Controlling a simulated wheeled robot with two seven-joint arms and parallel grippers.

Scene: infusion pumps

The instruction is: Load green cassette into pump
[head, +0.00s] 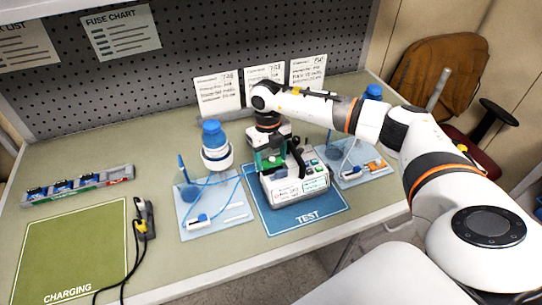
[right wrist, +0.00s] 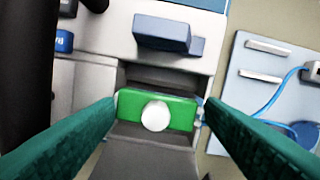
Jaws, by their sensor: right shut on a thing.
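The infusion pump (head: 298,187) stands on the blue TEST mat (head: 285,222). My right gripper (head: 270,160) reaches down over the pump's left part. In the right wrist view, its two dark green fingers (right wrist: 160,110) are shut on the sides of the green cassette (right wrist: 130,105), which has a round white knob (right wrist: 156,116). The cassette is at the mouth of the pump's recess (right wrist: 170,78); how deep it sits is hard to tell. It shows only as a small green patch in the head view. My left gripper is not in view.
A light blue tray (head: 188,229) with a blue-capped bottle (head: 214,138) stands left of the pump, and another tray (head: 375,172) stands right. A grey rack (head: 83,187) with cassettes and a green CHARGING mat (head: 75,245) with a black cable (head: 140,222) lie further left.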

